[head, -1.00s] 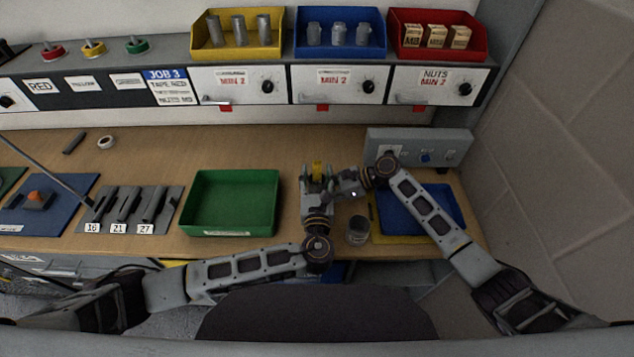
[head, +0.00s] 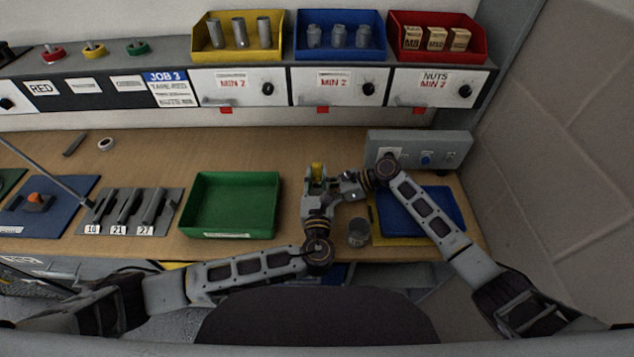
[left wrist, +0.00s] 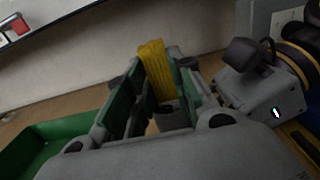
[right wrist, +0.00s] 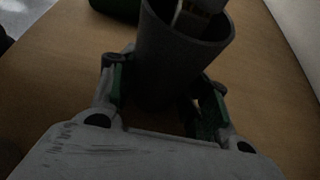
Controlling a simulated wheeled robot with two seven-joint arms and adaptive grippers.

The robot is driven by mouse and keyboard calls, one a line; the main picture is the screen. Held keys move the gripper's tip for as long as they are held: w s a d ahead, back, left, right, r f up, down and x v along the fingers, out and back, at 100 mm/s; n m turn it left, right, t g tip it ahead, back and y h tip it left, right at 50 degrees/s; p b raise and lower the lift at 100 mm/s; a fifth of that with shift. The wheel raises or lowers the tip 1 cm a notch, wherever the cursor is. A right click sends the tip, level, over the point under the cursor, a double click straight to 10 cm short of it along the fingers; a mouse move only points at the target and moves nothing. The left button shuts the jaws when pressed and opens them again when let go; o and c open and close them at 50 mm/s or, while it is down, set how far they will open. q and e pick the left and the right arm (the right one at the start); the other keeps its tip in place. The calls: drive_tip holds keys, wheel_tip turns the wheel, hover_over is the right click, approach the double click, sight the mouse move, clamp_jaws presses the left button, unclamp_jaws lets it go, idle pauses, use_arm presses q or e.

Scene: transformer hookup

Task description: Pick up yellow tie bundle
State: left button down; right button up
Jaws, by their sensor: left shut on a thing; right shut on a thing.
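The yellow tie bundle (left wrist: 153,62) stands up between the fingers of my left gripper (left wrist: 160,88) in the left wrist view, and the gripper is shut on it. The bundle (head: 317,170) also shows at my left gripper (head: 317,184) in the head view. My right gripper (right wrist: 158,98) is shut on a dark grey cylindrical cup (right wrist: 180,55), seen in the right wrist view. The cup also shows just below the bundle in the left wrist view (left wrist: 172,117). I cannot tell whether the bundle's lower end is inside the cup.
A green tray (head: 235,233) is left of my grippers. A blue tray (head: 447,213) lies to the right, with a grey control box (head: 425,146) behind it. A small grey cup (head: 359,232) stands near the front edge.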

use_arm(q)
drive_tip(key=shift+r, duration=0.1)
wheel_tip(320, 180, up, 18)
idle(0.8)
use_arm(e)
drive_tip(key=o, duration=0.9)
drive_tip(key=shift+c, duration=0.2)
drive_tip(key=shift+v, duration=5.95)
